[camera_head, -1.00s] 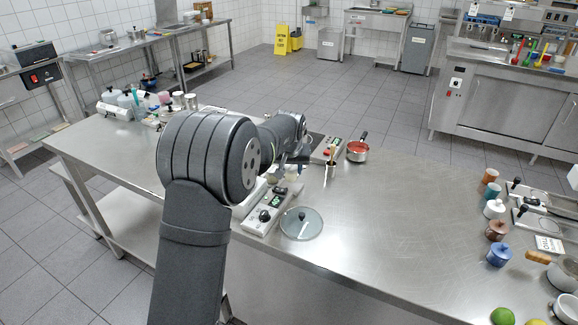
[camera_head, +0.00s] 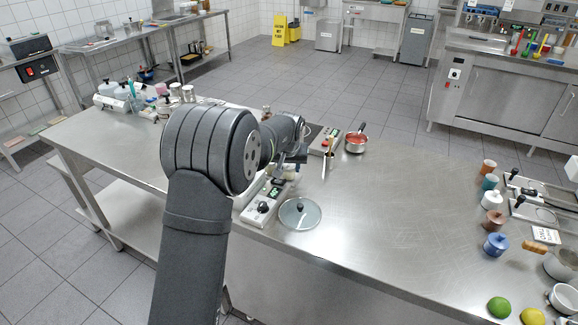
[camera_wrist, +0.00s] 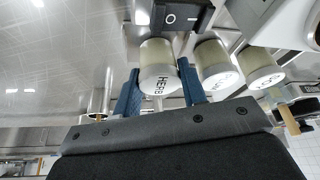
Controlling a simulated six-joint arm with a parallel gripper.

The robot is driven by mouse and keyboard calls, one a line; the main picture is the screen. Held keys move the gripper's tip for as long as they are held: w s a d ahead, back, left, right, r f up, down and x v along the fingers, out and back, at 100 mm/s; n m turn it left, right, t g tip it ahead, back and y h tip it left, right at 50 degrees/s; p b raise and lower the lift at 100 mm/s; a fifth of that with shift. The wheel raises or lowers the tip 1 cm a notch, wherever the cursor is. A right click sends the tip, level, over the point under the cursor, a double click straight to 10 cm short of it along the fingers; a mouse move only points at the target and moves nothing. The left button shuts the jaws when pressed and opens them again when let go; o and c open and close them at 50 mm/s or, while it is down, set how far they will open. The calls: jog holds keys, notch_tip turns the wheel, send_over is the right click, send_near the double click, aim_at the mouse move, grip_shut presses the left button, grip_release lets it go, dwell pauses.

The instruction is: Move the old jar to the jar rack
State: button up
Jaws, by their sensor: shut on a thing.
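In the wrist view, my gripper (camera_wrist: 160,92) has its two blue fingers on either side of a pale jar (camera_wrist: 158,68) with a white end lettered HERB. The fingers are shut on this jar. I cannot tell from the lettering which jar is the old one. In the head view my arm hides most of the gripper and the jars. I cannot clearly make out the jar rack.
A control box (camera_head: 262,208) and a glass lid (camera_head: 300,214) lie near the arm. A red-filled pan (camera_head: 356,141) is behind. Several coloured pots (camera_head: 496,243) line the right side, with a lime (camera_head: 499,307) in front. The middle of the steel counter (camera_head: 400,200) is clear.

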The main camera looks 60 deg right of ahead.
jog(key=shift+f, duration=0.1)
dwell(0.3)
jog(key=o, duration=1.4)
jog(key=shift+r, duration=3.5)
jog(key=shift+f, duration=0.1)
notch_tip(320, 180, down, 7)
jog(key=shift+r, duration=0.1)
jog(key=shift+r, duration=0.1)
